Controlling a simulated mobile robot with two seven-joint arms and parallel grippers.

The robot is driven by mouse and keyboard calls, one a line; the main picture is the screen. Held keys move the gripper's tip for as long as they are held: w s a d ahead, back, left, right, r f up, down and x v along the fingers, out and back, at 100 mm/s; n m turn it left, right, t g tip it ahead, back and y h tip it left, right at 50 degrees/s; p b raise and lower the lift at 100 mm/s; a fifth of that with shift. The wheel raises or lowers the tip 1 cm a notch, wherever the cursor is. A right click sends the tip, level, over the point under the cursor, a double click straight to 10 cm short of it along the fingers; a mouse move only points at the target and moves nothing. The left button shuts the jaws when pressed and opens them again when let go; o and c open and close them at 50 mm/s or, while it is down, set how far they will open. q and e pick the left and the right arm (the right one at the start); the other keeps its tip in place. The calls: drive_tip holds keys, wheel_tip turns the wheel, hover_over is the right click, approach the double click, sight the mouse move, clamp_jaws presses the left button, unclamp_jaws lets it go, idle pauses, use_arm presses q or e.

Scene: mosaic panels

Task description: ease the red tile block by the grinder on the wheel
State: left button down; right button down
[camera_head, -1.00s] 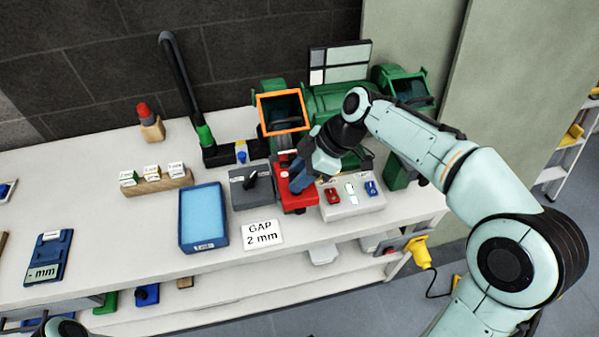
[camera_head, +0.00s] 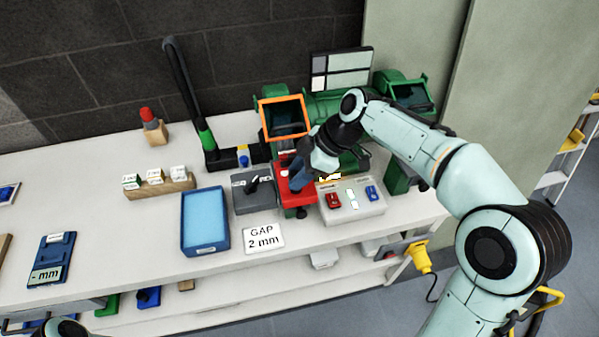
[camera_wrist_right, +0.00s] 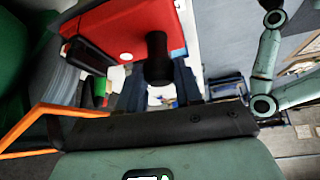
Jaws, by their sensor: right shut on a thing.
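The red tile block (camera_head: 297,195) stands on the bench in front of the green grinder (camera_head: 338,105), with a black knob at its front. My right gripper (camera_head: 298,174) reaches down over it from the right, its dark blue fingers shut on it. In the right wrist view the red block (camera_wrist_right: 125,28) and its black knob fill the top middle. The wheel's contact with the block is hidden behind my arm and the orange-framed guard (camera_head: 283,117). Only a bit of my left arm shows at the bottom left edge; its gripper is out of view.
A control box (camera_head: 351,204) with red and blue switches stands close right of the red block, and a grey box (camera_head: 253,194) close left.

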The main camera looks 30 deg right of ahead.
drive_tip(key=shift+w+d+p, duration=0.2)
drive_tip(key=shift+w+p, duration=0.15)
drive_tip(key=shift+w, duration=0.3)
drive_tip(key=shift+b, duration=0.35)
idle(0.7)
drive_tip(key=shift+s+b, duration=0.25)
drive_tip(key=shift+b, duration=0.1)
drive_tip(key=shift+s+a+b, duration=0.2)
drive_tip(key=shift+s+b, duration=0.25)
drive_tip(key=shift+s, duration=0.2)
drive_tip(key=shift+s+a+b, duration=0.2)
drive_tip(key=shift+s+b, duration=0.2)
drive_tip(key=shift+s, duration=0.2)
drive_tip(key=shift+w+d+p, duration=0.2)
drive_tip(key=shift+w+p, duration=0.3)
drive_tip(key=shift+w, duration=0.3)
drive_tip(key=shift+w+d+p, duration=0.2)
drive_tip(key=shift+w+p, duration=0.25)
drive_tip(key=shift+w, duration=0.3)
drive_tip(key=shift+b, duration=0.4)
idle(0.6)
drive_tip(key=shift+s, duration=0.1)
